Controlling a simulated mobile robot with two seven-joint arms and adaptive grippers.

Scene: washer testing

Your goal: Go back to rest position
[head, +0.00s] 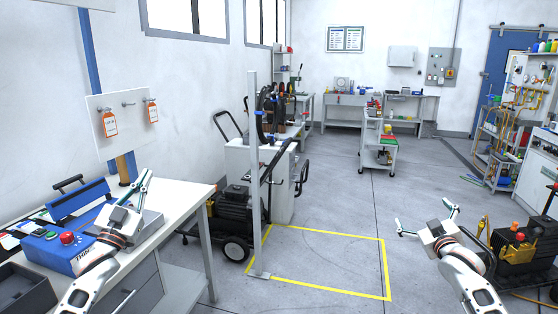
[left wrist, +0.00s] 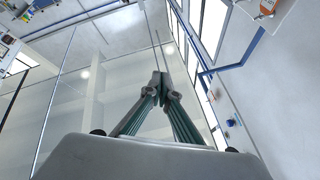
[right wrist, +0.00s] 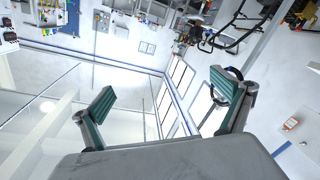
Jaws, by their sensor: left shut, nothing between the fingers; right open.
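In the head view, my left gripper (head: 145,184) is raised above the workbench at the left, fingers pointing up. In the left wrist view its fingertips (left wrist: 160,80) meet, with nothing between them. My right gripper (head: 425,217) is over the open floor at the right in the head view, its fingers spread. In the right wrist view the two green-padded fingers (right wrist: 165,95) stand wide apart and empty. Neither gripper appears to touch anything.
A workbench (head: 176,205) at the left bears a blue box with a red button (head: 62,250) and a dark tray (head: 22,292). A wheeled machine (head: 240,205) stands beyond a grey post (head: 254,170). Yellow floor lines (head: 330,291) mark clear floor. A black-and-yellow unit (head: 515,255) stands at right.

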